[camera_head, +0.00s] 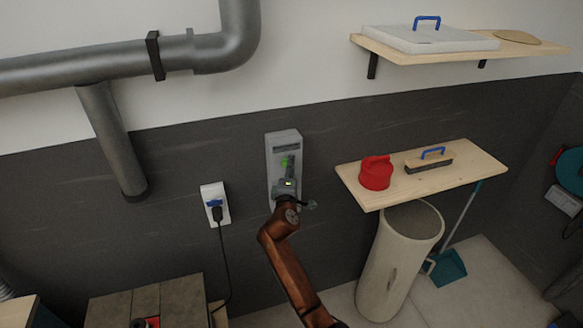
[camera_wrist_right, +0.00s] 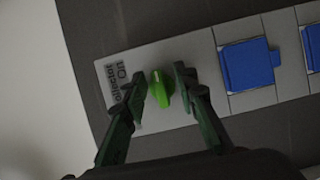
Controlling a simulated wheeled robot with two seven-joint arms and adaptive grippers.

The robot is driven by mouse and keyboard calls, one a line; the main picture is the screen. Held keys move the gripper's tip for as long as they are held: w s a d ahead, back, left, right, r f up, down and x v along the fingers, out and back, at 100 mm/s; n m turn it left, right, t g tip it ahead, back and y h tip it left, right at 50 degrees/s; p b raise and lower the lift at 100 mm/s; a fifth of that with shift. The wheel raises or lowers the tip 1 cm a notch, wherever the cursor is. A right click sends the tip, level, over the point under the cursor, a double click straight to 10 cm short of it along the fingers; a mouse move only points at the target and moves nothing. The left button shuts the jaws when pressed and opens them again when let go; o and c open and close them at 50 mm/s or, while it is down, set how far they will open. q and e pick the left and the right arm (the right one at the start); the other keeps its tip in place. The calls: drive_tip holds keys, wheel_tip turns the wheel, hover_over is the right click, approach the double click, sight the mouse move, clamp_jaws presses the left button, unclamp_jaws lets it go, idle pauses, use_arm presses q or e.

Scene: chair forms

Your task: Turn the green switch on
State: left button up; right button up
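The green switch (camera_wrist_right: 162,90) is a bright green knob on a light grey wall panel (camera_wrist_right: 188,60), in the right wrist view. A label with "On" is printed beside it. My right gripper (camera_wrist_right: 161,82) is open, with one fingertip on each side of the knob. Small gaps seem to show between the fingertips and the knob; contact is hard to tell. In the head view, my right gripper (camera_head: 286,172) is in front of the grey panel (camera_head: 282,138) and covers much of it; a little green shows there. My left gripper is not in view.
Blue socket covers (camera_wrist_right: 248,64) sit on the panel beside the switch. A wall socket with a plug (camera_head: 215,204) is to the left. A wooden shelf (camera_head: 460,178) with a red container (camera_head: 376,173) and a brush is to the right, above a tall bin (camera_head: 385,275).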

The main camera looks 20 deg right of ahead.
drive_tip(key=v, duration=1.2)
